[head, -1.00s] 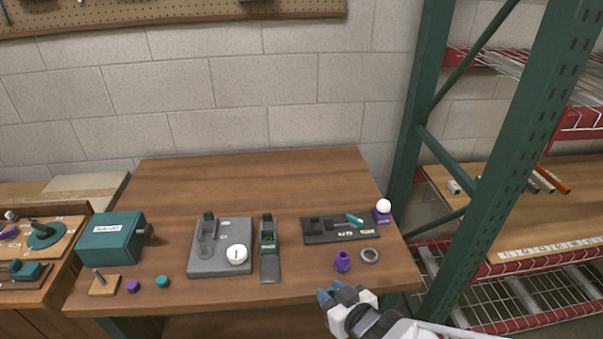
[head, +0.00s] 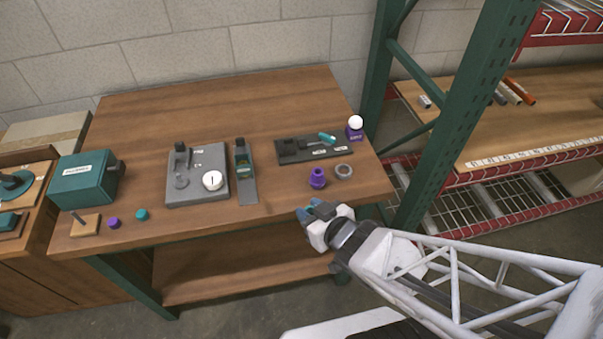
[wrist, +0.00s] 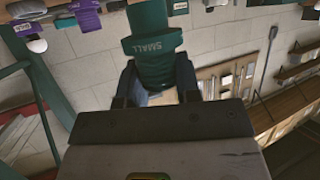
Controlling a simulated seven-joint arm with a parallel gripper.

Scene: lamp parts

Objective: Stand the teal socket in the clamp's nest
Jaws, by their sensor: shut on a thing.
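The teal socket (wrist: 152,45), marked SMALL, is between my gripper's fingers in the wrist view. My gripper (head: 311,211) is shut on it at the table's front right edge; in the head view the socket shows only as a small bit of teal. A grey fixture (head: 206,157) with an upright block, a round seat and a white dial stands left of the middle of the table, well left of my gripper. It looks like the clamp, but I cannot be sure. Its round seat may be the nest, and no teal socket shows there.
A narrow grey fixture (head: 245,185) stands right of the dial. A dark tray (head: 287,158) holds a teal cylinder (head: 326,138). A purple socket (head: 318,180) and grey ring (head: 343,171) lie near my gripper. A teal box (head: 88,180) is at left. The table's back is clear.

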